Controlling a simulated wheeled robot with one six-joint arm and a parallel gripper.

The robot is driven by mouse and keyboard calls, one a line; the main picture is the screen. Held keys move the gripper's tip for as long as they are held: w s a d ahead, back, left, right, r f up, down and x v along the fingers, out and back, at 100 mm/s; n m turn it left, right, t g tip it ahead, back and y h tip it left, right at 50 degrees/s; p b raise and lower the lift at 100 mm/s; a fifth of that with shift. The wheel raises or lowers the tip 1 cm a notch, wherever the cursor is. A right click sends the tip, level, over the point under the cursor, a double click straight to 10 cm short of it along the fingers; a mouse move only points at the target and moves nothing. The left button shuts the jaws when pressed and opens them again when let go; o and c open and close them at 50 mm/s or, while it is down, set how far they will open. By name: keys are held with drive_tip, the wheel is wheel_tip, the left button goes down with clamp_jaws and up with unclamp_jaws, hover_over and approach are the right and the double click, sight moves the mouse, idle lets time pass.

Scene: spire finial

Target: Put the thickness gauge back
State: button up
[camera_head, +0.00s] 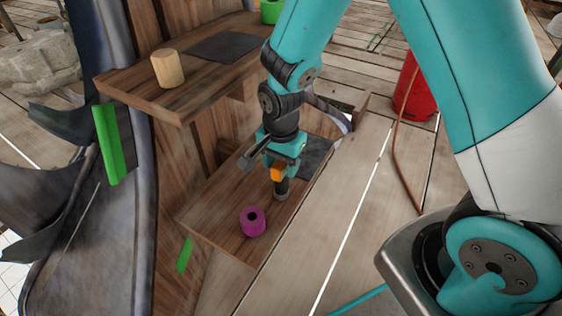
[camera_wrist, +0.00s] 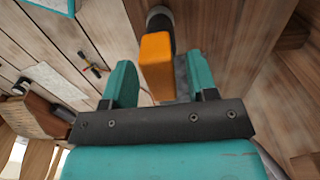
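The thickness gauge appears to be the orange-topped tool (camera_head: 277,174) with a dark cylindrical lower end, upright on the lower wooden shelf. In the wrist view its orange body (camera_wrist: 157,66) is between the teal fingers of my gripper (camera_wrist: 162,80), with its dark end beyond. Narrow gaps show between the orange body and the fingers, so my gripper looks open around it. In the head view my gripper (camera_head: 282,155) is directly above the shelf, partly covering the tool. A dark mat (camera_head: 313,156) lies on the shelf just right of the tool.
A magenta ring-shaped object (camera_head: 253,222) sits near the lower shelf's front end. An upper shelf (camera_head: 140,102) holds a wooden cylinder (camera_head: 168,68) and a dark mat (camera_head: 225,48). A red bucket (camera_head: 415,88) and hose stand on the planks at right.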

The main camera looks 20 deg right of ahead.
drive_tip(key=shift+r, duration=0.1)
wheel_tip(320, 180, up, 12)
drive_tip(key=p, duration=0.4)
drive_tip(key=s+a+r+n+y, duration=0.2)
drive_tip(key=s+r+n, duration=0.5)
drive_tip(key=s+n, duration=0.2)
drive_tip(key=s+a+r+n+y, duration=0.2)
drive_tip(key=s+r+n, duration=0.5)
drive_tip(key=s+n, duration=0.2)
drive_tip(key=shift+s+a+r, duration=0.2)
drive_tip(key=shift+s+a, duration=0.1)
